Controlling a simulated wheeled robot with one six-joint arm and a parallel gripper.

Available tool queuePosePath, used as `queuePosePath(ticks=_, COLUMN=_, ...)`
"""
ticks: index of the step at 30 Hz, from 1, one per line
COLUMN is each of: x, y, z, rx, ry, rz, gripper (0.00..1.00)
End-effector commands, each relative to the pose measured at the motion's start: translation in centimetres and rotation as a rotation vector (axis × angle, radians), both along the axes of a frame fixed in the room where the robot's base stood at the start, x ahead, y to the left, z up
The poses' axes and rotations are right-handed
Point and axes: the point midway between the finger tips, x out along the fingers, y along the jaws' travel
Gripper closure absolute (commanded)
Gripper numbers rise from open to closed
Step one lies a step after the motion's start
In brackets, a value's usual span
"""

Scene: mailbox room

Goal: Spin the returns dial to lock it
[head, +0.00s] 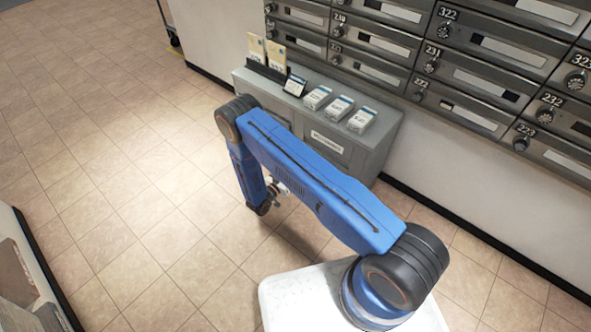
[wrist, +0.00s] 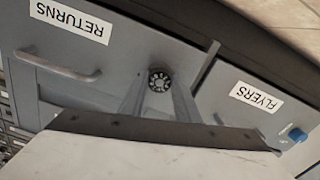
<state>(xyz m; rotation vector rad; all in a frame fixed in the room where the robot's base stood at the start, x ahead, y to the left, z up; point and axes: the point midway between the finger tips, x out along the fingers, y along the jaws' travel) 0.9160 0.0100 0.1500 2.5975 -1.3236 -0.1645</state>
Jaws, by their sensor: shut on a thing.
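The returns dial (wrist: 160,80) is a small round black knob with pale marks on the grey cabinet front. The wrist view shows it upside down, beside the RETURNS label (wrist: 73,22) and a bar handle (wrist: 58,70). My gripper (wrist: 160,88) reaches toward the panel with a finger on each side of the dial, shut on it. The marks are too small to read the dial's setting. In the head view my gripper (head: 277,188) is low by the cabinet, partly hidden by my blue arm, and the dial is hidden.
The cabinet (head: 388,140) has a FLYERS door (wrist: 257,97) next to the returns door, with a blue knob (wrist: 296,133). Card stacks (head: 340,108) and brochures (head: 275,52) stand on top. Mailboxes (head: 470,60) line the wall. The tiled floor (head: 110,150) at left is clear.

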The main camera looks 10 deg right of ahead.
Motion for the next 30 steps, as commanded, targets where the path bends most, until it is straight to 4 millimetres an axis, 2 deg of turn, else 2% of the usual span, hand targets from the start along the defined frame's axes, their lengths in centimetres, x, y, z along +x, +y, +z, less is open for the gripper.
queuePosePath(ticks=8, x=-0.1, y=-0.1, z=-0.2, rx=0.001, ry=0.004, rz=-0.001, gripper=0.93)
queuePosePath(ticks=9, x=-0.1, y=-0.1, z=-0.2, rx=0.001, ry=0.004, rz=-0.001, gripper=0.64)
queuePosePath(ticks=11, x=-0.1, y=-0.1, z=-0.1, rx=0.001, ry=0.004, rz=-0.001, gripper=0.52)
queuePosePath(ticks=23, x=-0.3, y=0.5, z=-0.1, rx=0.0, ry=0.002, rz=0.001, gripper=0.52)
queuePosePath(ticks=30, x=-2.4, y=3.4, z=-0.1, rx=0.0, ry=0.002, rz=0.004, gripper=0.52)
